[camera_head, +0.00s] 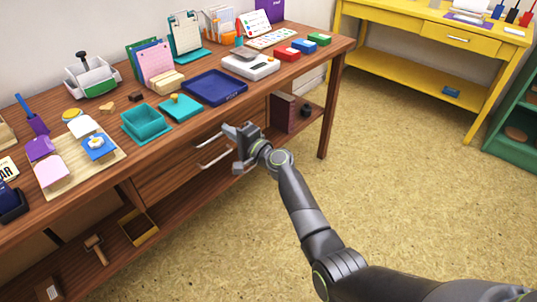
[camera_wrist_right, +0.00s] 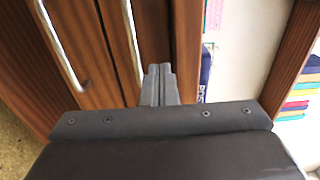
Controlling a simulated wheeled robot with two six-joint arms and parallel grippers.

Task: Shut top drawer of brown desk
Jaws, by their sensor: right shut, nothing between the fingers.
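The brown desk (camera_head: 95,185) runs along the left, with two drawers under its top. The top drawer's pale bar handle (camera_head: 209,141) shows just left of my right gripper (camera_head: 232,131), with the lower drawer's handle (camera_head: 214,157) below it. In the wrist view the top drawer's handle (camera_wrist_right: 132,45) is just left of the shut, empty fingers (camera_wrist_right: 160,84), and the lower handle (camera_wrist_right: 60,45) is farther left. The fingertips are close to the top drawer front; I cannot tell if they touch. How far the drawer stands out is unclear. My left gripper is out of view.
A blue tray (camera_head: 240,97), teal bin (camera_head: 168,122) and white scale (camera_head: 262,67) stand on the desk top near the drawers. A lower shelf (camera_head: 185,205) holds boxes. A yellow desk (camera_head: 400,65) stands at the back right. The floor right of the desk is clear.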

